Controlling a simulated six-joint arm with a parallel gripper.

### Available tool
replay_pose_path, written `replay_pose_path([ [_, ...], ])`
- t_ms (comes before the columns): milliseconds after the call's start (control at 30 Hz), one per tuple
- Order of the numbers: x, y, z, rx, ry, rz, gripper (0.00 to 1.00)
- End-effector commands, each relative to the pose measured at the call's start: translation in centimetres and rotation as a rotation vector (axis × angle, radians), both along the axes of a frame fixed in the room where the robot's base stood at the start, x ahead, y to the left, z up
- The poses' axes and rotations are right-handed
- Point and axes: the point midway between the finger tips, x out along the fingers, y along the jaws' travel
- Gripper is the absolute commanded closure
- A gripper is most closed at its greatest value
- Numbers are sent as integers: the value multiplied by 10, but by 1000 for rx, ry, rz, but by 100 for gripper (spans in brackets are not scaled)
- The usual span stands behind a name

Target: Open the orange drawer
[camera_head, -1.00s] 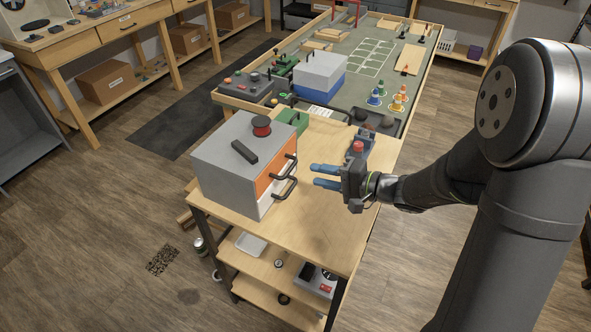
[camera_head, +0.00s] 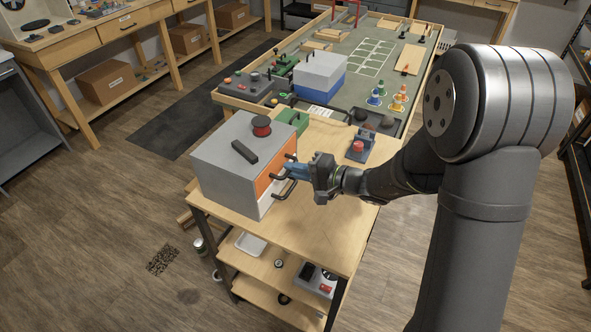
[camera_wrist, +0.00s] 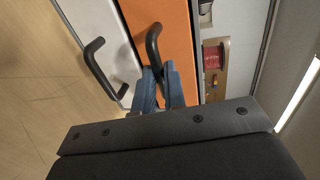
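The orange drawer (camera_head: 264,184) is the upper front of a grey cabinet (camera_head: 222,155) on the wooden bench. Its face looks flush with the cabinet. It also fills the upper middle of the wrist view (camera_wrist: 175,25), with its dark bar handle (camera_wrist: 153,42) standing out from it. My gripper (camera_head: 288,171) is in front of the cabinet. Its blue fingers (camera_wrist: 158,75) are close together, one on each side of the handle's near end, and look shut on it. The fingers partly hide that end.
A white drawer (camera_wrist: 95,25) with its own dark handle (camera_wrist: 100,68) lies just below the orange one, close to my fingers. A red-buttoned block (camera_head: 360,148) and a green box (camera_head: 293,119) stand behind. The bench top (camera_head: 320,235) in front is clear.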

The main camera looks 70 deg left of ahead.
Motion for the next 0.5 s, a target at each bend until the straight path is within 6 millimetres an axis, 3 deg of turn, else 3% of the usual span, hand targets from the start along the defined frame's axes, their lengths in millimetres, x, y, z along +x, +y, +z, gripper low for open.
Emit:
replay_pose_path([
  [267,3,-3,0,0,0,-1,100],
  [500,37,-34,0,-2,0,-7,100],
])
